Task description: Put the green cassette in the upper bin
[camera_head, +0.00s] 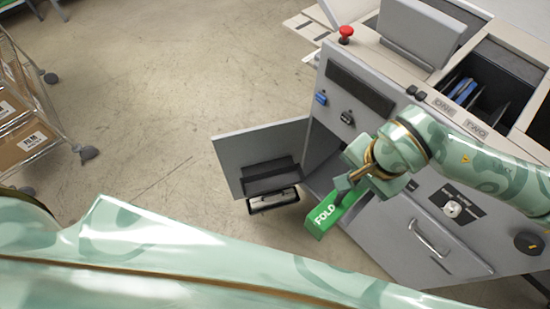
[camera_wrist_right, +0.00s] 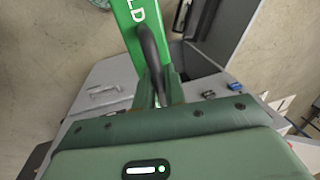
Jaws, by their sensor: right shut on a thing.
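The green cassette (camera_head: 322,218), marked FOLD, is at the front of the grey machine (camera_head: 395,215), beside an open compartment (camera_head: 322,150). My right gripper (camera_head: 346,186) is shut on its grip, and the cassette points down and left from it. In the right wrist view the cassette (camera_wrist_right: 135,20) extends up from the dark grip between the fingers (camera_wrist_right: 158,85). I cannot tell whether the cassette touches the machine. I cannot tell which place is the upper bin. My left gripper is out of view.
The compartment's grey door (camera_head: 240,150) stands open to the left. Slots marked ONE and TWO lie on the machine's top, one holding a blue item (camera_head: 463,90). A red button (camera_head: 346,32) stands up at the back. A wire cart with boxes (camera_head: 25,140) stands far left; floor between is clear.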

